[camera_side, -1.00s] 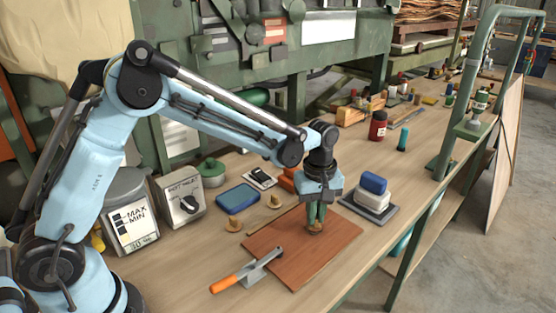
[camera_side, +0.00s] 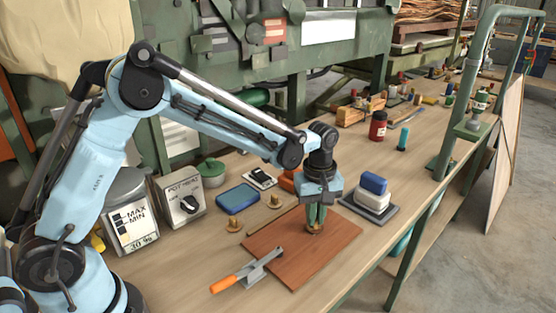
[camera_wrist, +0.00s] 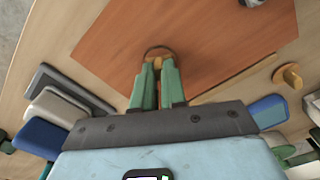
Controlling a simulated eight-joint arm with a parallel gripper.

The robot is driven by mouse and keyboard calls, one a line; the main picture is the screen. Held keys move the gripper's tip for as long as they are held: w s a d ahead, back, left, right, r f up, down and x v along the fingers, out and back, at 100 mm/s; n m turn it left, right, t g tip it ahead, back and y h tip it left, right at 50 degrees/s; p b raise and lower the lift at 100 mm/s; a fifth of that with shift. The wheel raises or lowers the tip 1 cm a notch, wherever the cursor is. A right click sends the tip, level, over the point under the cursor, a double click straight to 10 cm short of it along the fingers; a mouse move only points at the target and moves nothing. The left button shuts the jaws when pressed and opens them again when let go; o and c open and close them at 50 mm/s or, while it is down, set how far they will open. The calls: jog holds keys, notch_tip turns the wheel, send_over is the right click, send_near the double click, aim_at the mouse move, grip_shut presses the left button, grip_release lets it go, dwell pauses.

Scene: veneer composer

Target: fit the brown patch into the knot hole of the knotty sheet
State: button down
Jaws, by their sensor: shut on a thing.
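The knotty sheet (camera_side: 290,262) is a reddish-brown panel lying flat on the bench; it also fills the upper middle of the wrist view (camera_wrist: 215,35). My gripper (camera_side: 316,227) points straight down over the sheet's far part. Its green fingers are shut on the brown patch (camera_wrist: 158,51), a small tan-brown piece at the fingertips (camera_side: 315,231). In the wrist view a dark curved edge shows around the patch, at the knot hole (camera_wrist: 147,50). The patch is at the hole, but I cannot tell whether it sits flush in it. The fingers hide part of both.
A tool with an orange handle (camera_side: 225,284) lies across the sheet's left edge. Stacked blue and white blocks (camera_side: 372,192) stand on a grey plate to the right.

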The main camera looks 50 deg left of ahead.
jog(key=shift+f, duration=0.3)
jog(key=c, duration=1.1)
grip_release()
jog(key=shift+r, duration=0.1)
notch_tip(320, 180, up, 7)
dwell(0.6)
